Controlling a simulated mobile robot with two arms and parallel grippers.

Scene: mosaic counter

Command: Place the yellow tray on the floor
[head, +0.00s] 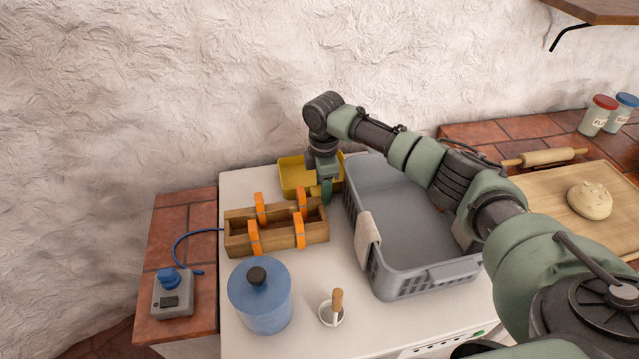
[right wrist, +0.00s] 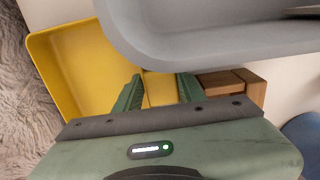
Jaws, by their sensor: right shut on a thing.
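The yellow tray (head: 292,174) sits on the white counter at the back, against the wall, behind the wooden box. It fills much of the right wrist view (right wrist: 75,65). My right gripper (head: 327,187) reaches down at the tray's right end, between the tray and the grey basket. In the right wrist view the two green fingers (right wrist: 158,92) are shut on the tray's near wall. The tray's far side is partly hidden by my wrist. My left gripper is not in view.
A grey basket (head: 378,265) with a cloth (head: 367,238) stands close right of the tray. A wooden box (head: 235,238) with orange clamps (head: 254,238) is just in front. The floor is mostly hidden.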

